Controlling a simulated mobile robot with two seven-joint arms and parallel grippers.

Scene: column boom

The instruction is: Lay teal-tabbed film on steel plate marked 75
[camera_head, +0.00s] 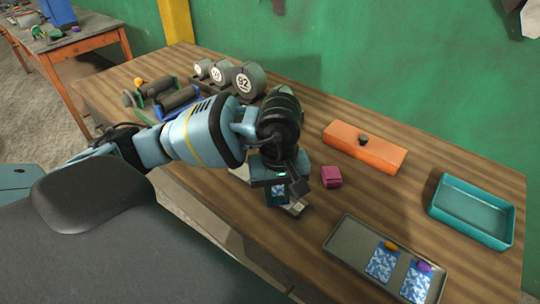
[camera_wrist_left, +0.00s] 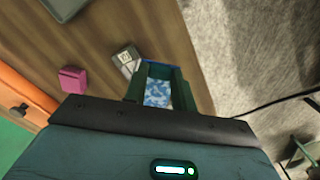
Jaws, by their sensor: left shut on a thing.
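My left gripper (camera_head: 280,196) is shut on a blue-and-white patterned film, which shows between its fingers in the left wrist view (camera_wrist_left: 158,93). The tab is mostly hidden by the fingers, so its colour is unclear. A small grey steel plate (camera_head: 295,208) with a pale label lies on the table just below and beside the gripper. It also shows in the left wrist view (camera_wrist_left: 127,60), just beyond the fingers, apart from the film. Its number is too small to read. Another pale plate edge (camera_head: 240,173) is partly covered by my arm. My right gripper is not in view.
A grey tray (camera_head: 346,232) holds two patterned films with orange and purple tabs. A pink block (camera_head: 331,177), an orange block with a black knob (camera_head: 375,152) and a teal tray (camera_head: 472,212) stand nearby. Numbered rolls (camera_head: 248,80) stand at the back.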

